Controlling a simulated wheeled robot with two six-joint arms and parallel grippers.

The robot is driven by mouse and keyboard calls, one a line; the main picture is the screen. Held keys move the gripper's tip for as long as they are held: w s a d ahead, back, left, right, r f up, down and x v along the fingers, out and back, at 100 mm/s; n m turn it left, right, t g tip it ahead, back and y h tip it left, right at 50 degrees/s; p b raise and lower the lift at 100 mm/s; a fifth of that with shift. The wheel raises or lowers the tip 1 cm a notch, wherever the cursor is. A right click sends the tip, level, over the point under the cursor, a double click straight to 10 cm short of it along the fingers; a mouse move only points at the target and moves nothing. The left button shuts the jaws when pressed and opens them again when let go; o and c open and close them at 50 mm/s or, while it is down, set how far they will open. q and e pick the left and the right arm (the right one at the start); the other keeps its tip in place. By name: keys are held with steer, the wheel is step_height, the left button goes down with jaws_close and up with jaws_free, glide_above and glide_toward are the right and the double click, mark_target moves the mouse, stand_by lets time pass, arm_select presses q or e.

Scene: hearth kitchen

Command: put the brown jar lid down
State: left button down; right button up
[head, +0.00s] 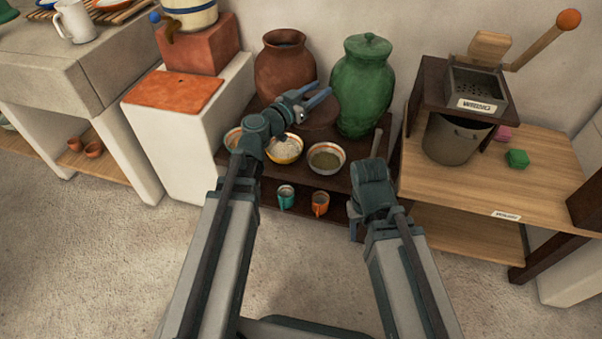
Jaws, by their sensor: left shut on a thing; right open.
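The brown jar (284,72) stands with its mouth uncovered at the back of the dark low shelf. The brown jar lid (322,118), a round flat disc, is in front of it, between the brown jar and the green jar. My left gripper (316,100) is shut on the lid at its upper side and covers part of it. I cannot tell whether the lid's underside touches the shelf. My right gripper (376,145) is open and apart from the lid, at the shelf's right; its wrist hides much of it.
A lidded green jar (363,90) stands close to the right of the lid. A teal mug (286,197) and an orange mug (320,204) stand below.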

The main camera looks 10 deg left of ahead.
arm_select(q)
steer(key=a+f+n+t+y+b, duration=0.1)
steer(key=a+f+n+y+b, duration=0.1)
steer(key=a+f+y+b, duration=0.2)
steer(key=s+a+f+n+t+y+b, duration=0.1)
steer(key=a+f+n+y+b, duration=0.2)
steer(key=a+f+b, duration=0.4)
step_height(320, 180, down, 9)
steer(key=b, duration=0.6)
steer(key=shift+s+a+r+y, duration=0.2)
steer(key=shift+s+a+y, duration=0.1)
steer(key=shift+a+y, duration=0.1)
steer(key=shift+w, duration=0.1)
